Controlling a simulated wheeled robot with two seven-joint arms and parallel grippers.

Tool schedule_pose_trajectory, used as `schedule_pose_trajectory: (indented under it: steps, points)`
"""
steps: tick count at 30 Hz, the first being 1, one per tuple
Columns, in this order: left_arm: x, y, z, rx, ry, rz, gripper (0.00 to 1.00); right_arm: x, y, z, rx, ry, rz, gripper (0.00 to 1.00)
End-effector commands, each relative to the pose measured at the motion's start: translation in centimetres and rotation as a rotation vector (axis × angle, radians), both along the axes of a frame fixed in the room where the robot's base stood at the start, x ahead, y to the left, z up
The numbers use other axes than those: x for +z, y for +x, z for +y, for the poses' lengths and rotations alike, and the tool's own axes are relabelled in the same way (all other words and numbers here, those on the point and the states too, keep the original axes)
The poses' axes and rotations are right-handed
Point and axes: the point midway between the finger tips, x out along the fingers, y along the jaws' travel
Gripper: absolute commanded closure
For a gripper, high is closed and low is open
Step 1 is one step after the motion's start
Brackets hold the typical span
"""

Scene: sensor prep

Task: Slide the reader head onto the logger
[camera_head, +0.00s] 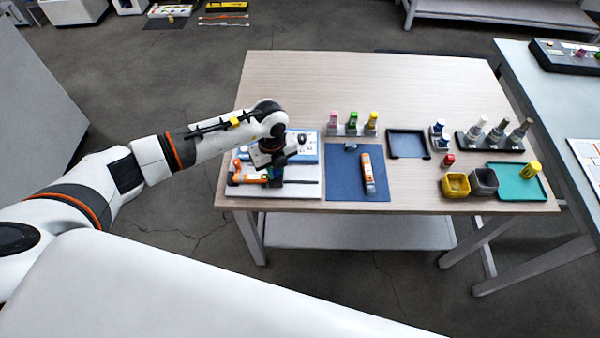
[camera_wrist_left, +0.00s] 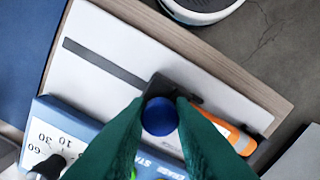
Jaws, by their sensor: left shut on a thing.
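The reader head looks like a dark block with a round blue knob (camera_wrist_left: 159,117), on a dark strip (camera_wrist_left: 105,65) across a white board. My left gripper (camera_wrist_left: 161,104) is shut on the knob, with a green finger on each side. In the head view my left gripper (camera_head: 274,173) points down at the board and largely hides the head. The logger looks like the orange and white body (camera_wrist_left: 237,137) beside the dark block; it shows left of the gripper in the head view (camera_head: 247,178). Whether block and logger touch is unclear. My right gripper is out of view.
A blue device with a dial (camera_wrist_left: 75,133) stands along the board (camera_head: 307,193). On the right, an orange and white tube (camera_head: 367,172) lies on a blue mat (camera_head: 342,188). Bottle racks, yellow and grey bins (camera_head: 456,185) and a teal tray (camera_head: 517,185) fill the table's right.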

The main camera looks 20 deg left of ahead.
Motion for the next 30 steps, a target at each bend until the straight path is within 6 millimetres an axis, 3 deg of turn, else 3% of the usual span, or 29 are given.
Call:
schedule_pose_trajectory:
  steps: [1,2,5,16,30]
  points:
    - [0.0,0.0,0.0,0.001,0.001,-0.001,0.92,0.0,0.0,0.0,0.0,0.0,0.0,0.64]
    - [0.0,0.0,0.0,0.001,0.001,-0.001,0.74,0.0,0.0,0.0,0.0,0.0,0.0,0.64]
    - [0.0,0.0,0.0,0.001,0.0,0.0,0.6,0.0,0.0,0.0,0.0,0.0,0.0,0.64]
    - [0.4,0.0,0.0,0.0,0.0,0.0,0.6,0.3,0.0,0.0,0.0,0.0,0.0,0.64]
    - [3.7,0.0,0.0,0.0,0.001,-0.001,0.6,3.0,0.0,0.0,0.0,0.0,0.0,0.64]
